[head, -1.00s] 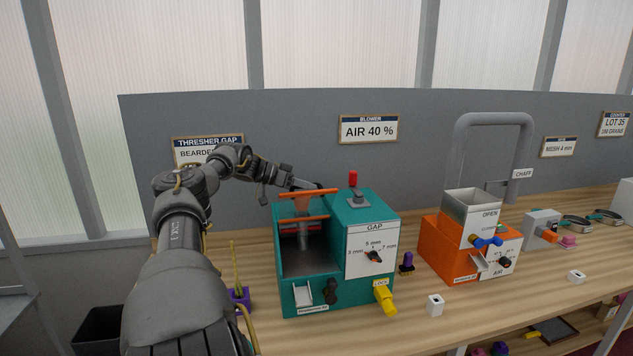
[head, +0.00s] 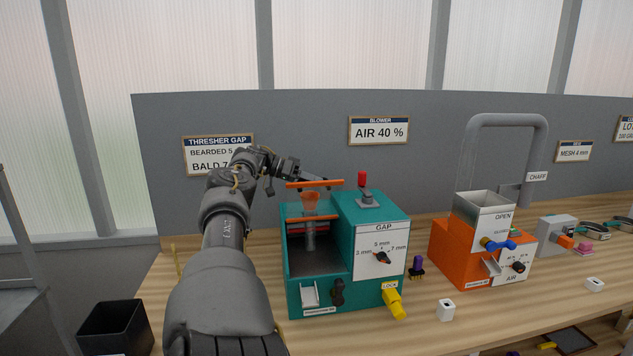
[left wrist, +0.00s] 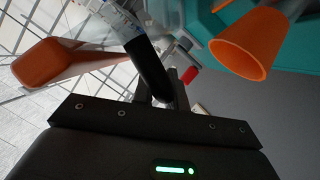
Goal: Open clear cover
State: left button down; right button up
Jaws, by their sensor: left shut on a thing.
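A teal thresher (head: 318,284) stands on the bench with an open-topped bay at its left. Its clear cover is almost invisible; an orange bar on it (head: 300,185) shows above the bay, and a second orange bar (head: 300,217) lies lower. In the left wrist view an orange bar (left wrist: 45,64) joins a see-through panel. An orange funnel (head: 310,201) sits in the bay. My right gripper is out of view.
A red knob (head: 362,180) stands on the thresher's top, right of the cover. A yellow lock lever (head: 394,303) is on its front. An orange blower (head: 456,255) stands to the right, with a small white block (head: 446,309) between. A grey wall panel (head: 300,120) closes the back.

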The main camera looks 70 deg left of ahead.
pick_arm(q)
jog(key=c, duration=1.6)
grip_release()
jog(key=shift+s+a+f, duration=0.1)
jog(key=shift+f, duration=0.1)
jog(key=shift+o, duration=1)
jog(key=shift+a, duration=0.15)
